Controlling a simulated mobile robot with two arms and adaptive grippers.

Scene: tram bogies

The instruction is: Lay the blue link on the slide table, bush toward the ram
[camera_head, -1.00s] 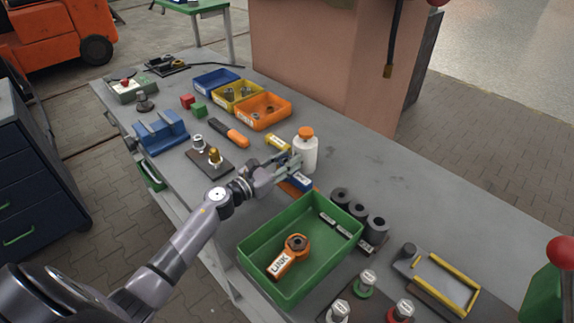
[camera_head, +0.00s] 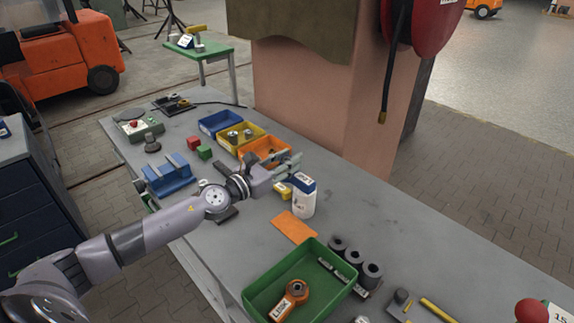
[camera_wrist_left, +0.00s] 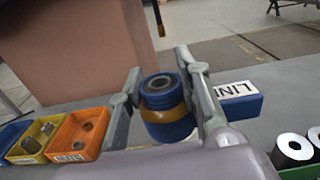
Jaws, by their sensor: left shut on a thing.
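In the left wrist view, the link's round bush end (camera_wrist_left: 160,88), with a dark bore, sits between the two fingers. Its block end with a white label (camera_wrist_left: 240,98) sticks out to the right, behind the right finger. My left gripper (camera_wrist_left: 162,72) is shut on the link. A grey plate with a yellow rail (camera_head: 437,310) at the lower right may be the slide table; I cannot tell. No ram is clearly visible. My right gripper is out of view.
A bare orange patch (camera_head: 293,227) lies on the bench. A green tray (camera_head: 262,288) holds an orange link (camera_head: 291,298); grey rollers (camera_head: 355,258) stand beside it. The bench's right rear is clear.

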